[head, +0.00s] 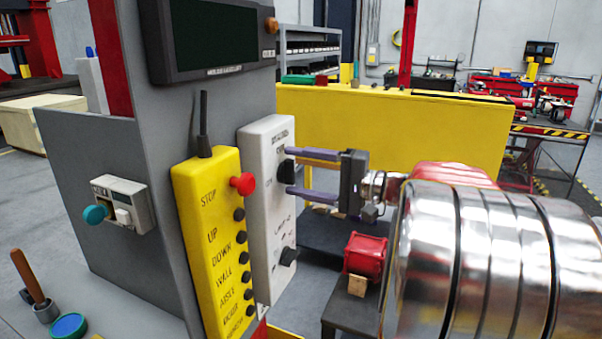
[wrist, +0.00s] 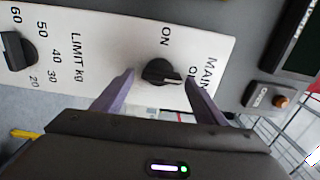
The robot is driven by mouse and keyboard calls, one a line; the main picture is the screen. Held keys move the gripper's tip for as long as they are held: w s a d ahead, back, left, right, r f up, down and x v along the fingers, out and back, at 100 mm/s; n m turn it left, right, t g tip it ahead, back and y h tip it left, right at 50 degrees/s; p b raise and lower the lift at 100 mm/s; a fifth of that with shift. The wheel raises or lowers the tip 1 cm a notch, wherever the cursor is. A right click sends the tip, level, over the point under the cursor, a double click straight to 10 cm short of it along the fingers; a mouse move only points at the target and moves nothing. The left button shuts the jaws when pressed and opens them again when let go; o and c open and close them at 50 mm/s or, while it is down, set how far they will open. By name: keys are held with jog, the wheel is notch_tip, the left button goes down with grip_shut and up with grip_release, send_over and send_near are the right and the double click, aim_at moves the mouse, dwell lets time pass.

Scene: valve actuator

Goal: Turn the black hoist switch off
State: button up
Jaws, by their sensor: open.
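The black hoist switch (head: 284,168) is a rotary knob on the upper part of a white control box (head: 268,215). In the wrist view the knob (wrist: 161,72) sits beside the printed words ON and MAIN. Another label by the right finger is partly hidden. The knob's long axis runs roughly left to right in that view, with a small pale mark on its right part. My gripper (head: 293,171) is open, with one purple finger above the knob and one below. In the wrist view the fingers stand apart on both sides of it; contact cannot be told.
A lower black limit knob (head: 288,257) is on the same box. A yellow pendant (head: 210,240) with a red stop button (head: 243,184) stands just left. A dark screen (head: 215,38) is above. A red block (head: 365,254) and a yellow barrier (head: 400,125) are behind.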

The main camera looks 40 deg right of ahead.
jog(key=shift+s, duration=0.1)
jog(key=v, duration=1.3)
jog(key=shift+s+d, duration=0.2)
jog(key=shift+d, duration=0.05)
jog(key=shift+s+f, duration=0.1)
